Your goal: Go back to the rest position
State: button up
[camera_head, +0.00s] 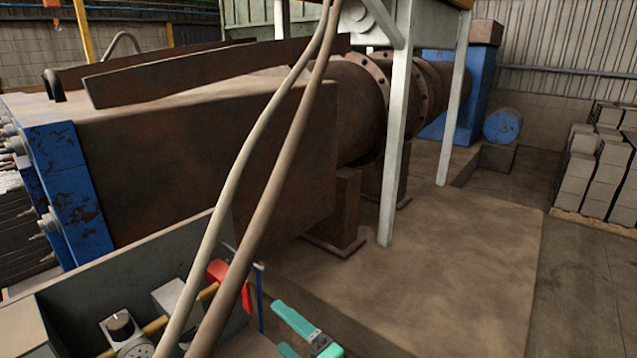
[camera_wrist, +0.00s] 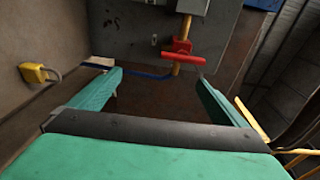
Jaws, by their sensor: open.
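My gripper (camera_wrist: 160,100) fills the lower part of the wrist view. Its two teal fingers stand wide apart with nothing between them. In the head view my gripper (camera_head: 308,332) shows at the bottom edge, partly cut off by the frame. It is right of a red valve handle (camera_head: 231,284). The red handle also shows in the wrist view (camera_wrist: 183,54), ahead of the fingers and apart from them.
A grey metal box (camera_head: 130,275) with a gauge (camera_head: 121,327) and pipework stands at the lower left. Two hoses (camera_head: 262,200) cross the view. A large rusty machine (camera_head: 200,160) is behind. Grey bricks (camera_head: 595,172) are stacked at the right. Floor (camera_head: 585,290) lies clear there.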

jog(key=s+d+f+t+h, duration=0.1)
jog(key=s+d+f+h, duration=0.3)
jog(key=s+f, duration=0.55)
jog(key=s+d+f+t+h, duration=0.1)
jog(key=s+d+f+h, duration=0.35)
jog(key=f, duration=0.75)
jog(key=s+r+n+h, duration=0.2)
jog(key=s+n, duration=0.2)
jog(key=s, duration=0.8)
jog(key=s+r+n+t+h, duration=0.1)
jog(key=s+n, duration=0.3)
jog(key=s, duration=0.8)
jog(key=shift+s+a+r+n+h, duration=0.3)
jog(key=shift+a+r+n+h, duration=0.15)
jog(key=shift+r+h, duration=0.15)
